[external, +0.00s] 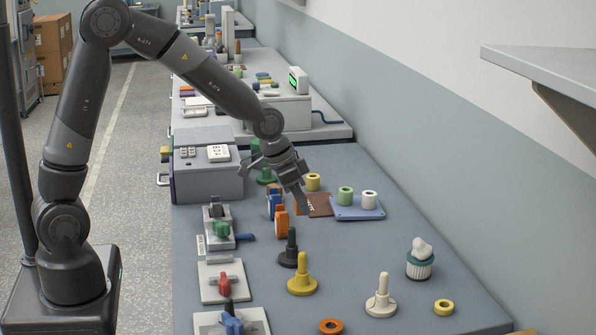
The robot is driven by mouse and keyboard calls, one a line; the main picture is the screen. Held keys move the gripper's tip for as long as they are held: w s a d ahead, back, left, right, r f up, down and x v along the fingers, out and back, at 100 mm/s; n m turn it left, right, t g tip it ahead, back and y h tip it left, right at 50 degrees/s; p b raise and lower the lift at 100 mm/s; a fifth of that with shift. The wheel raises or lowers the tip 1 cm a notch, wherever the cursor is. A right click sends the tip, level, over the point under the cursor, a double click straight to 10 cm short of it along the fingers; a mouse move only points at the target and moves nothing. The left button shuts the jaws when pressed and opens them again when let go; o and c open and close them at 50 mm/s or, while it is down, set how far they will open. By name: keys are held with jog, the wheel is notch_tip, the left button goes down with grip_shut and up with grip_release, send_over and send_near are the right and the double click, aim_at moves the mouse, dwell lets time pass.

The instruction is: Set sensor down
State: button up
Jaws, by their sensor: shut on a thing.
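My gripper (304,204) points down over the blue-grey bench, beside a brown patch with markings (320,205). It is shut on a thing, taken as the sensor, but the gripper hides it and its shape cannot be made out. Whether the held thing touches the bench or the brown patch cannot be told.
A blue tray (357,211) with a green and a white bobbin is right of my gripper. A yellow bobbin (313,182) is just behind, and orange (281,222) and blue parts are close at left. Pegs (302,276) stand in front. A grey box (207,177) is behind left.

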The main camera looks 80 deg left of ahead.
jog(key=s+d+r, duration=0.2)
jog(key=d+r, duration=0.1)
jog(key=d, duration=0.2)
jog(key=w+a+n+y, duration=0.1)
jog(key=w+a+n, duration=0.35)
jog(key=a, duration=0.85)
jog(key=w+a+n+y, duration=0.1)
jog(key=w+a+n, duration=0.1)
jog(key=w+a, duration=0.8)
jog(key=a+f, duration=0.2)
jog(key=a, duration=0.6)
jog(key=s+a+f+n+g, duration=0.1)
jog(key=a+f, duration=0.1)
jog(key=a, duration=0.7)
jog(key=s+a+f+n+y, duration=0.1)
jog(key=a+f, duration=0.1)
jog(key=a, duration=0.6)
jog(key=shift+s+a+f+n, duration=0.1)
jog(key=shift+s+a+n, duration=0.1)
jog(key=shift+n, duration=0.05)
jog(key=shift+a+f, duration=0.35)
jog(key=shift+a, duration=0.1)
jog(key=shift+f, duration=1.9)
jog(key=shift+f, duration=0.15)
jog(key=o, duration=1)
